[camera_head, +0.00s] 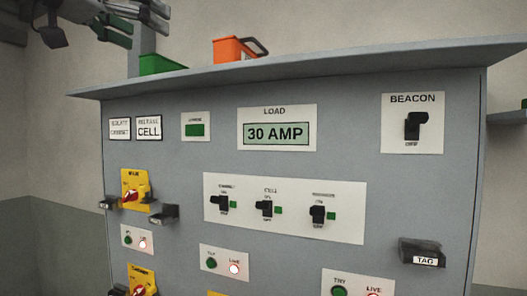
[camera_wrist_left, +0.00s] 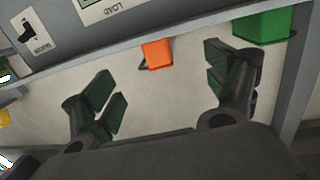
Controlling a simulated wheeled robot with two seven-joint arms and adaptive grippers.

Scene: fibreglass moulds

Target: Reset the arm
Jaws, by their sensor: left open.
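My left gripper (camera_head: 82,36) is at the upper left of the head view, above and to the left of the grey cabinet (camera_head: 350,165). Its fingers are spread with nothing between them. In the left wrist view the two fingers (camera_wrist_left: 163,85) stand wide apart over a pale surface. Part of the left arm is cut off by the top edge of the head view. My right gripper is not in view.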

